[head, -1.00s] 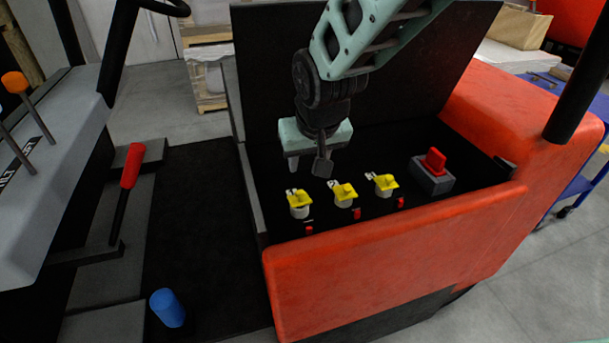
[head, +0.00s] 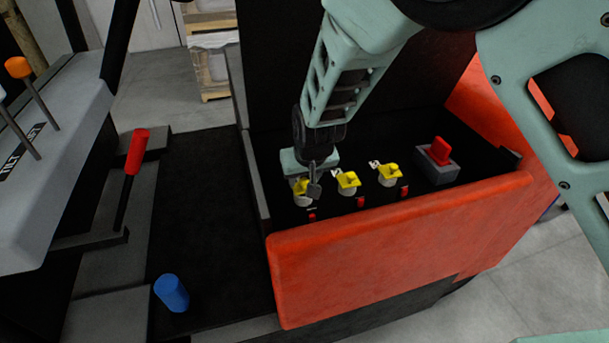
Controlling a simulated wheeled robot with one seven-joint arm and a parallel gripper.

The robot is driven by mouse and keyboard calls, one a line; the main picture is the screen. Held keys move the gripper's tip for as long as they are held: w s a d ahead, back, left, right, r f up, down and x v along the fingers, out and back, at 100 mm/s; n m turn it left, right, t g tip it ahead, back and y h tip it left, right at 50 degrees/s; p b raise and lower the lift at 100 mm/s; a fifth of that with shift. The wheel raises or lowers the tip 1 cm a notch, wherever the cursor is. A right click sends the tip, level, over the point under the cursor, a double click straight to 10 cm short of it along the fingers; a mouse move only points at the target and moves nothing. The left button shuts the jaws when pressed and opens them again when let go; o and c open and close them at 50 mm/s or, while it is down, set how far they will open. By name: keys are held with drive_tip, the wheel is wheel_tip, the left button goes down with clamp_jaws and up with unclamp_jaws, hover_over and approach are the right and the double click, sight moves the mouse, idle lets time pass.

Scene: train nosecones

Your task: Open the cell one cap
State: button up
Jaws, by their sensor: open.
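Three white cells with yellow caps stand in a row in the dark bay of the red-sided box. The left cap (head: 300,186) is partly hidden by my gripper. The middle cap (head: 348,180) and the right cap (head: 389,171) show clearly. Which one is cell one I cannot read from the tiny labels. My gripper (head: 305,192) points down at the left cap, with its fingers open and apart around or just in front of it. Whether they touch the cap I cannot tell.
A grey block with a red switch (head: 440,151) stands right of the caps. Small red pieces lie before the cells. The red front wall (head: 400,235) borders the bay, and a dark raised lid stands behind. A red-handled lever (head: 137,152) and a blue cylinder (head: 171,292) are at left.

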clamp_jaws()
drive_tip(key=w+r+g+p, duration=0.1)
drive_tip(key=p, duration=0.2)
drive_tip(key=shift+a+r, duration=0.1)
drive_tip(key=shift+r, duration=0.05)
drive_tip(key=shift+w+a+g+h+p, duration=0.15)
drive_tip(key=shift+w+g+h+p, duration=0.2)
drive_tip(key=shift+g+p, duration=0.45)
drive_tip(key=shift+w+a+g+h+p, duration=0.15)
drive_tip(key=shift+w+g+h+p, duration=0.2)
drive_tip(key=shift+g+p, duration=0.4)
unclamp_jaws()
wheel_tip(320, 180, up, 12)
drive_tip(key=b, duration=0.2)
